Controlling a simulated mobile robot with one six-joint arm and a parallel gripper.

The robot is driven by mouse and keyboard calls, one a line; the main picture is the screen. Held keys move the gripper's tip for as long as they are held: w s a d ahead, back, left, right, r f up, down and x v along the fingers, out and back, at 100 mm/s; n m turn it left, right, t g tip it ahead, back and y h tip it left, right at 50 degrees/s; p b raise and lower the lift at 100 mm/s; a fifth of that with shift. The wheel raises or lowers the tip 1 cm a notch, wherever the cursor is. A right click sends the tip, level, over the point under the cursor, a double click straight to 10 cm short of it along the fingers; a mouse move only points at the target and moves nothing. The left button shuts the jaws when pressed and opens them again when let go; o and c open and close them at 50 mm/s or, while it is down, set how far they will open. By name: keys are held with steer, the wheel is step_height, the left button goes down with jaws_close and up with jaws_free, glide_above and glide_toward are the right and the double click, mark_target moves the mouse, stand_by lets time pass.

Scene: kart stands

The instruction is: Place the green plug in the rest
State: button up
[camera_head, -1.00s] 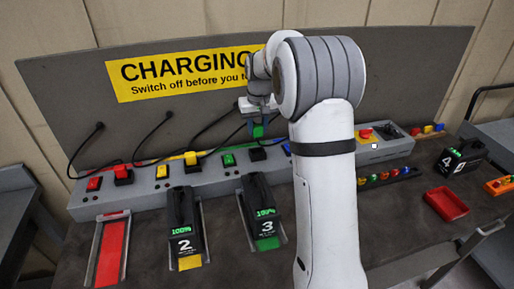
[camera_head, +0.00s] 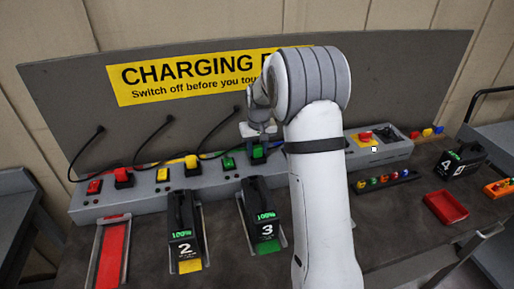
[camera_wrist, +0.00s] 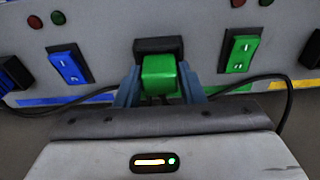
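The green plug (camera_wrist: 160,76) is between the blue-grey fingers of my gripper (camera_wrist: 161,84) in the wrist view, with a finger close against each side. Its far end meets the black rest (camera_wrist: 157,45) on the grey charging console. I cannot tell how deep it sits. In the head view my gripper (camera_head: 260,138) points down over the console, with the green plug (camera_head: 258,152) below it at the rest, right of the green switch (camera_head: 228,162). My arm hides the console just to the right.
The wrist view shows a blue switch (camera_wrist: 69,65) and a green switch (camera_wrist: 240,50) flanking the rest, and a black cable (camera_wrist: 262,77). Battery 3 (camera_head: 263,217) and battery 2 (camera_head: 184,230) stand in front of the console. A red tray (camera_head: 445,207) lies right.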

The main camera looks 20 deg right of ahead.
mark_target(258, 162)
steer(key=o, duration=0.3)
step_height(258, 162, up, 12)
steer(key=s, duration=0.1)
steer(key=s+a+r, duration=0.1)
steer(key=s+r, duration=0.1)
steer(key=s, duration=0.6)
steer(key=s+a+r, duration=0.2)
steer(key=s, duration=0.6)
steer(key=shift+t, duration=0.8)
steer(key=s+f, duration=0.1)
steer(key=s, duration=0.4)
steer(key=s+a+f, duration=0.1)
steer(key=s+f, duration=0.1)
steer(key=s, duration=0.4)
steer(key=s+f, duration=0.2)
steer(key=s, duration=0.4)
steer(key=shift+a+f+b, duration=0.1)
steer(key=shift+a+b, duration=0.15)
steer(key=shift+b, duration=0.15)
